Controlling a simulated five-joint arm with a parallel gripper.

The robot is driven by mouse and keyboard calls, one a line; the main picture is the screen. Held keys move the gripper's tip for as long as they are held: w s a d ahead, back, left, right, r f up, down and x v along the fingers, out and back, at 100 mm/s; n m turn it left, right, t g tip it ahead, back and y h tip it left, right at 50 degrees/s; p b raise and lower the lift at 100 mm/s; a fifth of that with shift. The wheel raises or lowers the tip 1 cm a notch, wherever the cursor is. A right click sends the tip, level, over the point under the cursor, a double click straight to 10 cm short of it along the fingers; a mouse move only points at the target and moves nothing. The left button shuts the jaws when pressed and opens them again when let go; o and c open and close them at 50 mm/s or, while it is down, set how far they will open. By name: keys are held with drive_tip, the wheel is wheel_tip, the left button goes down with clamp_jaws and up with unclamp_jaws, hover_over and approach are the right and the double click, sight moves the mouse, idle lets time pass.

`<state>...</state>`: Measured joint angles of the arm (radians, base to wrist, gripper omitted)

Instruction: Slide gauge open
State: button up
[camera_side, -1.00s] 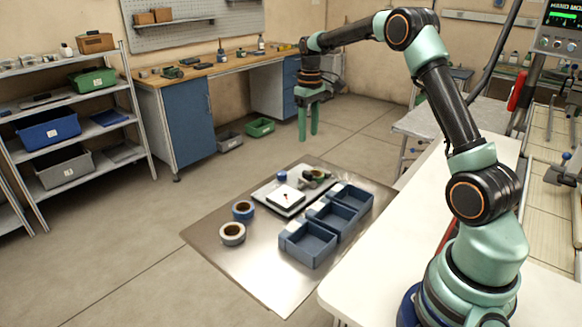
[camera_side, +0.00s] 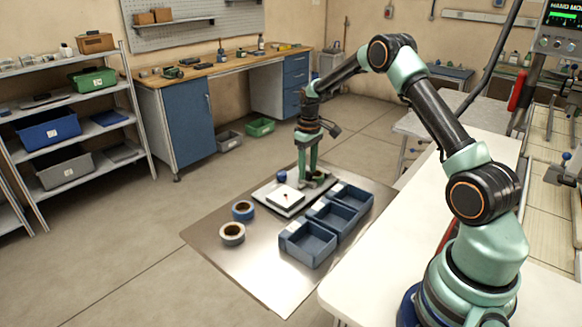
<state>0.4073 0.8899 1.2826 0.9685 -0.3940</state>
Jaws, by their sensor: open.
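What appears to be the gauge is a flat pale plate (camera_side: 263,194) at the back of the metal sheet. It carries a raised white square (camera_side: 286,197) with a small red mark, and a blue knob (camera_side: 281,176) stands at its back edge. My gripper (camera_side: 311,179) is open and points down at the right back end of the plate. Its green fingers reach low, around or beside a small dark and green part there. The fingers mostly hide that part, and I cannot tell whether they touch it.
A blue-rimmed tape reel (camera_side: 243,210) and a pale tape reel (camera_side: 232,233) lie left of the plate. Blue bins (camera_side: 307,244) stand in a row at its right front. The metal sheet (camera_side: 250,270) is bare at the front.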

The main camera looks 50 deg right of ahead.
clamp_jaws()
idle(1.5)
